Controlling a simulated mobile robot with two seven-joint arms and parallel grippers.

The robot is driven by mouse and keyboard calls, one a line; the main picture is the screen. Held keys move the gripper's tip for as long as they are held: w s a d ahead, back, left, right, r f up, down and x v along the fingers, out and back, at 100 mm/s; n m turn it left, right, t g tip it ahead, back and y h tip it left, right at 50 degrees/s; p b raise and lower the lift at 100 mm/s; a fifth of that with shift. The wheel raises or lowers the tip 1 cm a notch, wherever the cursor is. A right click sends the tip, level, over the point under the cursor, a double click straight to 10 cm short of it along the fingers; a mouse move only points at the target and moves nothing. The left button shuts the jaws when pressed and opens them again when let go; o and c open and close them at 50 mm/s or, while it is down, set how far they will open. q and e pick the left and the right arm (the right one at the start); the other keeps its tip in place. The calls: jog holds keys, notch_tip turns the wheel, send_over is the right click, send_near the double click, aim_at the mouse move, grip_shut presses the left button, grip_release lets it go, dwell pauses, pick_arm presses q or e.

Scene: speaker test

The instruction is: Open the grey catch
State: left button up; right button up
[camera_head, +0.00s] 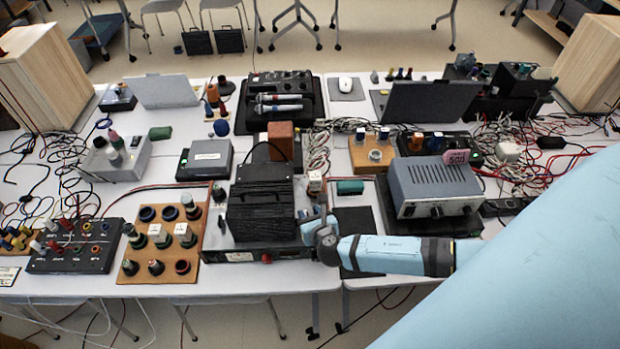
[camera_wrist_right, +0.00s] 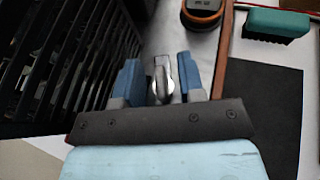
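The grey catch (camera_wrist_right: 163,80) is a small metallic piece at the side of a black ribbed case (camera_wrist_right: 75,60). In the right wrist view it stands between the two blue fingers of my right gripper (camera_wrist_right: 160,80). The fingers are apart, with a narrow gap showing between the catch and the left finger; contact on the right side is hard to tell. In the head view my right gripper (camera_head: 316,213) is at the right side of the black case (camera_head: 260,212), and I cannot make out the catch there. My left gripper is not in view.
A grey power supply (camera_head: 435,187) stands right of the gripper. A teal brush-like block (camera_head: 350,187) and tangled cables (camera_head: 318,155) lie behind it. A wooden board with knobs (camera_head: 160,243) is to the left. A dark mat (camera_wrist_right: 255,105) lies right of the fingers, bare.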

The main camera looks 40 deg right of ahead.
jog(key=shift+s, duration=0.1)
jog(key=b+v, duration=0.1)
jog(key=v, duration=1.2)
jog(key=shift+s+r, duration=0.25)
jog(key=shift+s, duration=0.05)
jog(key=shift+a, duration=0.1)
